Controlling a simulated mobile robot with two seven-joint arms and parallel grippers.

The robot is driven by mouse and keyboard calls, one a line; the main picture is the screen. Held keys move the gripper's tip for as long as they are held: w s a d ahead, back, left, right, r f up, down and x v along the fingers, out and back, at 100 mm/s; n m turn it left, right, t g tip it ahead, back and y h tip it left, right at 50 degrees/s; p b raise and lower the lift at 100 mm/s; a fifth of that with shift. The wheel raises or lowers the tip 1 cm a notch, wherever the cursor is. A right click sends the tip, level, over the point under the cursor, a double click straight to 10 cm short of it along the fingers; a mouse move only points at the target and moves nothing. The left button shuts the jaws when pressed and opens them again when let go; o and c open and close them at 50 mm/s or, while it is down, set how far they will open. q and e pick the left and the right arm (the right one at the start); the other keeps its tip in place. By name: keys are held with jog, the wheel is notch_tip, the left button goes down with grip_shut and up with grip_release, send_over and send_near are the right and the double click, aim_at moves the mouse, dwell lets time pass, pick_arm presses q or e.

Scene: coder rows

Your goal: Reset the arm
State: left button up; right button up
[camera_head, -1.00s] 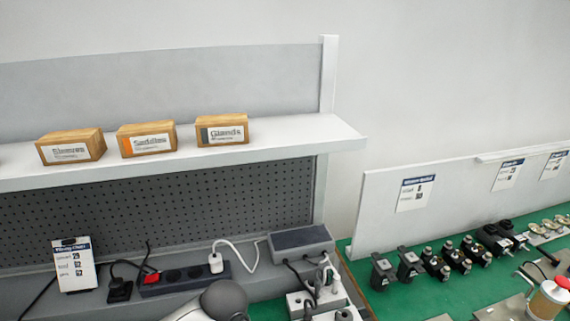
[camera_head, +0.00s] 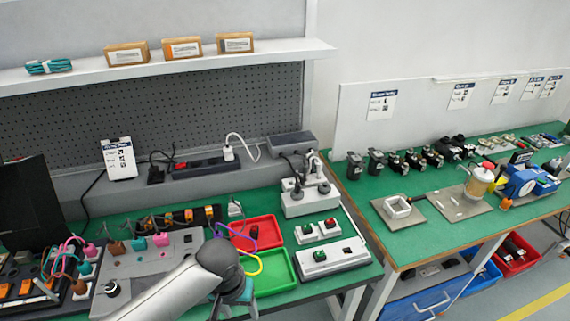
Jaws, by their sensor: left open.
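My left arm (camera_head: 165,292) comes in from the bottom left, grey-white with a dark rounded wrist joint. My left gripper (camera_head: 234,303) hangs below that joint, pointing down, partly hidden by it. It is open, and I see nothing held. It is in front of the green tray (camera_head: 278,288) at its left side; I cannot tell the height above the bench. A red tray (camera_head: 268,228) lies just behind, with a purple and a yellow cable near the gripper. My right gripper is not in view.
A grey fixture board (camera_head: 130,270) with pink and teal connectors stands left of the arm. A white switch box (camera_head: 335,258) is right of the trays. A shelf (camera_head: 285,47) with small boxes is above. A second green bench (camera_head: 440,210) holds parts at right.

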pick_arm(q)
notch_tip(320, 180, down, 12)
jog(key=a+b, duration=0.2)
jog(key=b, duration=0.1)
jog(key=s+a+f+t+b, duration=0.15)
jog(key=s+f, duration=0.25)
jog(key=f, duration=0.4)
jog(key=s+a+f+b, duration=0.2)
jog(key=s+a+f, duration=0.15)
jog(key=f, duration=0.45)
jog(key=s+f+b, duration=0.1)
jog(key=s+f, duration=0.3)
jog(key=s, duration=0.3)
jog(key=s+a+f+m+b, duration=0.1)
jog(key=s+f, duration=0.3)
jog(key=s, duration=0.4)
jog(key=s+a+f+b, duration=0.1)
jog(key=s+f, duration=0.2)
jog(key=s, duration=0.5)
jog(key=shift+f+m+g+y+b, duration=0.3)
jog(key=shift+f+m+g, duration=0.1)
jog(key=shift+g, duration=0.05)
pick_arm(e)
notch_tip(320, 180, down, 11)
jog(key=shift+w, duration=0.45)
